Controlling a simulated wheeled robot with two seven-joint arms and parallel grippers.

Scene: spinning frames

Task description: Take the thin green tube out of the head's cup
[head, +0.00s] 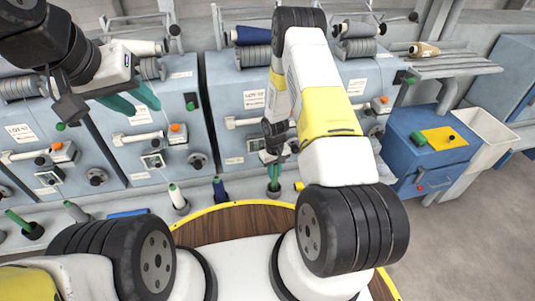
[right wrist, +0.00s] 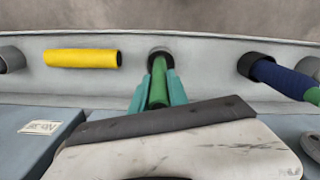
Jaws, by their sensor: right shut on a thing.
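The thin green tube (right wrist: 158,92) stands in the dark round cup (right wrist: 160,54) of the spinning head, its end at the cup's mouth in the right wrist view. My right gripper (right wrist: 157,84) is shut on the tube, one teal finger on each side. In the head view this cup (head: 273,192) shows below my right gripper (head: 273,174), and the tube is mostly hidden there by the fingers. I cannot tell whether the tube has risen in the cup. My left gripper (head: 134,98) is open and empty, high at the upper left.
A yellow tube (right wrist: 82,58) lies beside the cup on the ledge. A dark blue tube (right wrist: 278,77) stands in a neighbouring cup. Another green tube (head: 18,219) and a white bobbin (head: 176,196) stand further left. A blue cabinet (head: 420,150) and a pale bin (head: 484,138) are at the right.

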